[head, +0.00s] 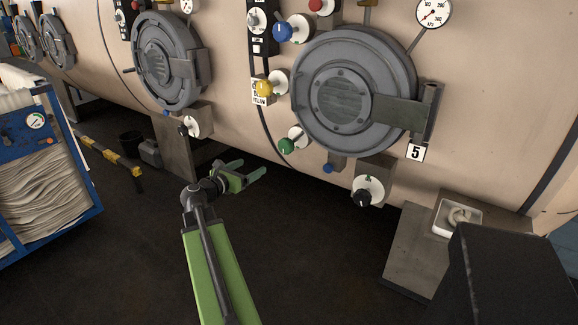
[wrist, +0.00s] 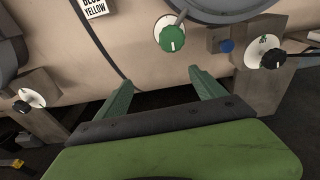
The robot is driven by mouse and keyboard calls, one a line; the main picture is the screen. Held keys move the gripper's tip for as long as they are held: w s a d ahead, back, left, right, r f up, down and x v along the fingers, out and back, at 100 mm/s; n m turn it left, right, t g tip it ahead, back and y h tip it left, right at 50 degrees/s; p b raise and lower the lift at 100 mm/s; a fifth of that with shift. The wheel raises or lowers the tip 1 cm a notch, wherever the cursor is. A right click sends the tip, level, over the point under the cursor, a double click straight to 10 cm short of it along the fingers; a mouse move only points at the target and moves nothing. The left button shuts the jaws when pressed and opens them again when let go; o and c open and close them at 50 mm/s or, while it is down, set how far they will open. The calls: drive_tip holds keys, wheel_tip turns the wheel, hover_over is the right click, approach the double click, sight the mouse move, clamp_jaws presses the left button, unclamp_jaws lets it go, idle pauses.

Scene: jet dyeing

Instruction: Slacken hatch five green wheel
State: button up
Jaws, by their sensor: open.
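The green wheel (head: 287,146) of hatch five sits on a white round plate at the lower left of the large grey hatch (head: 335,92), which has a "5" label (head: 415,153) beside it. In the wrist view the green wheel (wrist: 171,37) is at the top, just right of centre, with a white pointer mark on it. My gripper (head: 250,172) is open and empty, below and to the left of the wheel in the head view. In the wrist view its two fingers (wrist: 160,84) point up towards the machine wall, below the wheel and apart from it.
A yellow wheel (head: 263,87) and a blue wheel (head: 283,31) sit above the green one. A small blue knob (head: 328,168) and a black knob (head: 363,197) are to its right. A blue cart (head: 82,150) stands left; a dark box (head: 510,270) stands lower right.

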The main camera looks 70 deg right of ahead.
sight(290, 142)
drive_tip(key=s+d+n, duration=0.1)
drive_tip(key=s+d, duration=0.1)
drive_tip(key=d, duration=0.4)
drive_tip(key=s+d+r, duration=0.1)
drive_tip(key=s+d, duration=0.2)
drive_tip(key=d, duration=0.4)
drive_tip(key=s+d+n+h, duration=0.1)
drive_tip(key=s+d, duration=0.2)
drive_tip(key=d, duration=0.4)
drive_tip(key=shift+r+n+g, duration=0.2)
drive_tip(key=shift+n+g, duration=0.1)
